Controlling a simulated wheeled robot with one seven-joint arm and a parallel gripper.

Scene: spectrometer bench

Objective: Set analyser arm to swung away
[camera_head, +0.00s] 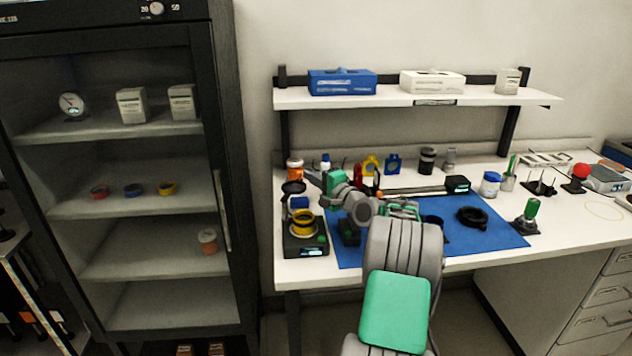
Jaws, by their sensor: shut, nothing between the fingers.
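A black instrument (304,245) with a small lit display and a yellow ring (303,222) stands at the left front of the bench. A round black head (293,188) is raised above its back. I cannot tell for sure whether this head belongs to the analyser arm. A long thin bar with a black end box (457,184) lies across the back of the blue mat (487,236); its left part is hidden behind my arm. My gripper (311,178) is shut and empty, just right of the black head. Whether it touches anything is unclear.
Behind my gripper stand an orange-and-white jar (294,168) and yellow and blue mounts (393,164). A black ring (472,217) lies on the mat, and a green-knobbed stand (528,212) is at its right edge. A shelf (380,97) overhangs the back. A glass-front cabinet (225,220) stands left.

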